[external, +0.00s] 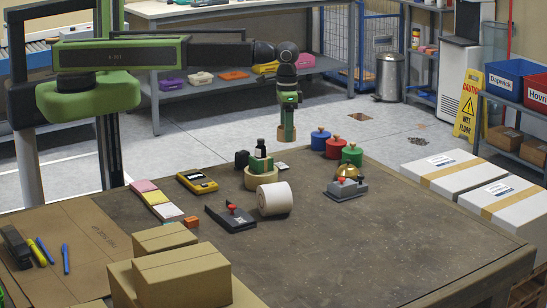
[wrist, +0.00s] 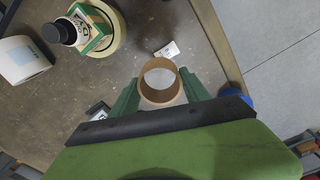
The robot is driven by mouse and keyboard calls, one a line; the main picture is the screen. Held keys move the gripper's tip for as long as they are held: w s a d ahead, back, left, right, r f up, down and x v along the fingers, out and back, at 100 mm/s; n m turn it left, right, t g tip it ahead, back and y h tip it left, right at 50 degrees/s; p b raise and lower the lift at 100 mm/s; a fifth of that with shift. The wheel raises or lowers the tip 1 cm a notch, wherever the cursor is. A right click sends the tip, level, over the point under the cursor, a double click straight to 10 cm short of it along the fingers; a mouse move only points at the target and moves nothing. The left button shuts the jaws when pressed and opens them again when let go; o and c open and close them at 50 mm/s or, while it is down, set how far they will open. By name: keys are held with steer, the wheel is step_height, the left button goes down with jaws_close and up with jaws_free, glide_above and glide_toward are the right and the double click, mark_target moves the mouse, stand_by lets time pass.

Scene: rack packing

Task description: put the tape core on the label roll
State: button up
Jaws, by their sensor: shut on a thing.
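The tape core (wrist: 143,92), a brown cardboard ring, is between the green fingers of my gripper (wrist: 160,92) in the wrist view. In the external view my gripper (external: 287,131) hangs pointing down above the table's far edge, shut on the core, which shows only small at the fingertips. The white roll that looks like the label roll (external: 274,198) lies on its side on the table, below and slightly left of my gripper. It also seems to show as the white roll (wrist: 22,58) at the wrist view's left edge.
Beside the white roll, a tan ring (external: 261,182) carries a green box and dark bottle (external: 261,148). The table's front right (external: 400,235) is clear.

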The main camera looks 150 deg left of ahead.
steer(key=shift+w+d+r, duration=0.35)
steer(key=shift+d+r, duration=0.15)
steer(key=shift+d, duration=0.25)
